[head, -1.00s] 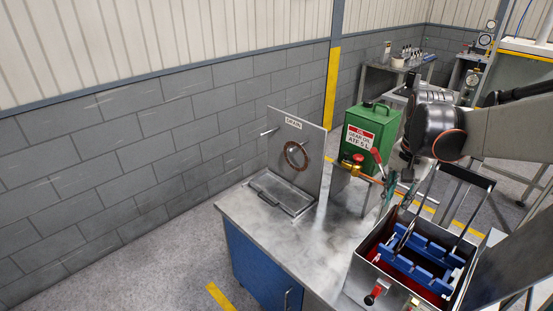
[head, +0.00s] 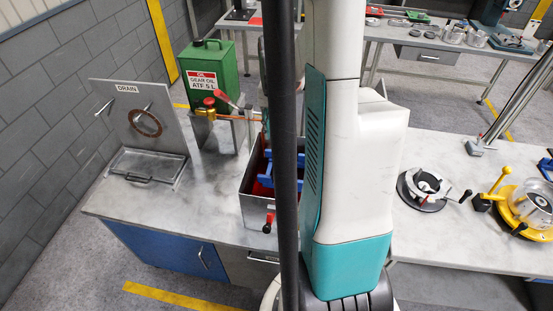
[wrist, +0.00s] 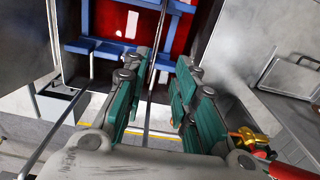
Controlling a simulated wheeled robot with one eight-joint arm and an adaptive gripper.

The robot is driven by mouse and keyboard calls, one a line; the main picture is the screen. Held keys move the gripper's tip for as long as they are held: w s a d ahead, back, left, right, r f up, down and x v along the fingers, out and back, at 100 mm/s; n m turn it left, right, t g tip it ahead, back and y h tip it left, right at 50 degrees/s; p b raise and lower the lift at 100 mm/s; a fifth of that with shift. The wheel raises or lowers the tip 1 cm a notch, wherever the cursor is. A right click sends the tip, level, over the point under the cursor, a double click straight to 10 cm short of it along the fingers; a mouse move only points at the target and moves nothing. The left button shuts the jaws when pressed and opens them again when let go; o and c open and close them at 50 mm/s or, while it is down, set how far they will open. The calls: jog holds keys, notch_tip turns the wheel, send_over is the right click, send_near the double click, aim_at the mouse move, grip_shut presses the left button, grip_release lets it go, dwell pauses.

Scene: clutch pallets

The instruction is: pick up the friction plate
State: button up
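A brown ring (head: 145,123), which looks like a friction plate, is on the upright DRAIN panel in the head view. A thin dark upright piece (wrist: 161,42) stands in the blue rack (wrist: 105,48) in the wrist view. It may be another plate seen edge-on, but I cannot tell for sure. My gripper (wrist: 160,78) is open, its green-padded fingers on either side of this thin piece, with gaps showing. In the head view, my arm and a dark post hide most of the gripper and the tank (head: 257,206).
The tank has red liquid (wrist: 120,22) inside. A green oil can (head: 208,72) and brass valve (head: 206,108) stand beside it. A drain tray (head: 148,167) lies left. A round fixture (head: 424,186) and yellow fixture (head: 528,203) are right. The bench between tray and tank is clear.

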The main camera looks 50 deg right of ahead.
jog(key=shift+s+a+f+b, duration=0.1)
jog(key=shift+s+f+b, duration=0.15)
jog(key=shift+f, duration=1.2)
jog(key=shift+s+a+f+b, duration=0.1)
jog(key=shift+s+f, duration=0.15)
jog(key=shift+f, duration=1.15)
grip_shut()
